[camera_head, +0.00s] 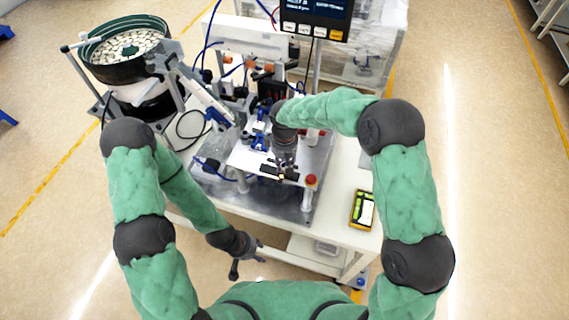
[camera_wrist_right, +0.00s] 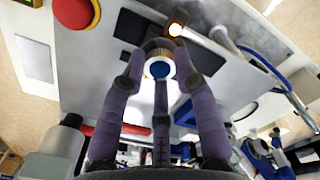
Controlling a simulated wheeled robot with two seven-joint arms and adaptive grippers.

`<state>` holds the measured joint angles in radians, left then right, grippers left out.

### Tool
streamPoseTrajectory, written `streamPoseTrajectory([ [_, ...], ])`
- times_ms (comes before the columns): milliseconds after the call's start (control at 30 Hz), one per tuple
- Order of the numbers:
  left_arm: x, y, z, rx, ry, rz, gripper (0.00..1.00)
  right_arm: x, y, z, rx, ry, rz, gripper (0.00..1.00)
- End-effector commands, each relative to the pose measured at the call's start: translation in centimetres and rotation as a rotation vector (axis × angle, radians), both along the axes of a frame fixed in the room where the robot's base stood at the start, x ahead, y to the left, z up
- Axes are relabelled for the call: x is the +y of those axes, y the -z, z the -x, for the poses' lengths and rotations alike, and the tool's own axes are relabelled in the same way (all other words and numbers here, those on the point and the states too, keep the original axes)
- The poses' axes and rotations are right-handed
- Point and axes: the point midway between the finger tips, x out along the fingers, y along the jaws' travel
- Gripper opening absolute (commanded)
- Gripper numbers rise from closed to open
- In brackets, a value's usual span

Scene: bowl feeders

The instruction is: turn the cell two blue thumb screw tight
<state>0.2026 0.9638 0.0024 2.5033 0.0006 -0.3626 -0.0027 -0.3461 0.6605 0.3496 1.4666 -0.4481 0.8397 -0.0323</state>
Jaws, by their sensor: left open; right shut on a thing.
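The blue thumb screw (camera_wrist_right: 159,69) shows as a blue round face inside a pale ring in the right wrist view. My right gripper (camera_wrist_right: 160,85) has its purple-grey fingers closed around it. In the head view my right gripper (camera_head: 284,168) points down over the front of the machine plate, and the screw there is hidden by it. My left gripper (camera_head: 247,260) is open and empty, low in front of the table's front edge, away from the machine.
A red button (camera_head: 311,180) stands right of my right gripper. A yellow device (camera_head: 362,209) lies on the white table (camera_head: 345,185). A bowl feeder (camera_head: 120,68) with pale parts stands at the back left. A display panel (camera_head: 315,15) is at the back.

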Motion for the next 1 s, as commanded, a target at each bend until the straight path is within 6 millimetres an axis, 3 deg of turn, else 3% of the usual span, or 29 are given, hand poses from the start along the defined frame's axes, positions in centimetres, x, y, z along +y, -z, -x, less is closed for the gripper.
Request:
streamPoseTrajectory([
  [400,0.0,0.1,0.0,0.0,0.0,0.0,0.44,0.0,0.0,0.0,0.001,0.008,0.0,0.0],
  [433,0.0,0.1,0.0,0.0,0.0,0.0,0.44,0.0,0.0,0.0,0.001,0.008,0.001,0.36],
  [500,0.0,0.1,0.0,0.0,0.0,0.0,0.44,0.0,0.0,0.0,0.001,0.008,0.001,0.54],
  [833,0.0,0.1,0.0,0.0,0.0,0.0,0.44,0.0,-0.1,0.0,0.0,0.007,0.0,0.54],
  [1000,0.0,0.1,0.0,0.0,0.0,0.0,0.44,0.0,-1.4,-0.1,-0.003,0.007,0.0,0.54],
])
